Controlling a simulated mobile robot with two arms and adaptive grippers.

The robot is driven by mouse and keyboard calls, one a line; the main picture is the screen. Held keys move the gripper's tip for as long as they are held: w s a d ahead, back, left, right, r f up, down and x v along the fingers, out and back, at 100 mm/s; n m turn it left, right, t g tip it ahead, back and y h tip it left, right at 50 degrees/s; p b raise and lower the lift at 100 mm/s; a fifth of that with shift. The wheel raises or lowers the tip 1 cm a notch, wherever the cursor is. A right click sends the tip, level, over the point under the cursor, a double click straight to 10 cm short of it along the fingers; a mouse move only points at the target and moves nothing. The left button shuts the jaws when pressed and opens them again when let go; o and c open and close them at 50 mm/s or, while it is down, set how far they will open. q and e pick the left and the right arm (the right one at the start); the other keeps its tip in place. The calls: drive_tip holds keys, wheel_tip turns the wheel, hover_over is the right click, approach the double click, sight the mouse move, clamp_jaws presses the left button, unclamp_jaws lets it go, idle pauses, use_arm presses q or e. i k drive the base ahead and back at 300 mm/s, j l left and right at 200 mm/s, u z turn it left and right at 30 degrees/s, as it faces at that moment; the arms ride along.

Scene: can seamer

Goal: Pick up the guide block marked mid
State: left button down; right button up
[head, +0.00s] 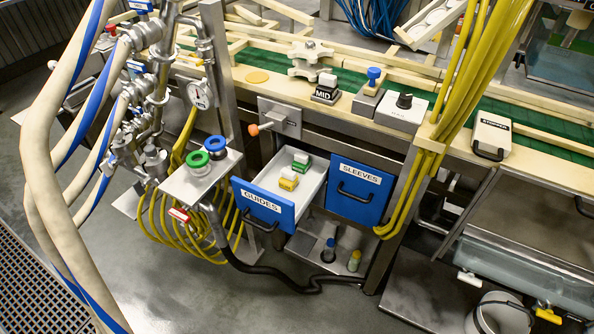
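The guide block marked MID (325,93) sits on the pale ledge at the front of the conveyor, near the top middle of the head view. It has a dark base with a white label and a pale top. Below it, the blue-fronted drawer marked GUIDES (262,207) is pulled open. Neither of my grippers is in view.
A blue-knobbed block (369,94) and a grey box with a black knob (403,105) stand right of the MID block. A pale star wheel (311,55) is behind it. Yellow cables (468,70) hang at right; thick hoses (50,140) fill the left. The SLEEVES drawer (358,190) looks shut.

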sight(328, 88)
drive_tip(key=i+j+z, duration=0.2)
drive_tip(key=i+j, duration=0.2)
drive_tip(key=j, duration=0.25)
drive_tip(key=i+j, duration=0.2)
drive_tip(key=j, duration=0.15)
drive_tip(key=z, duration=0.05)
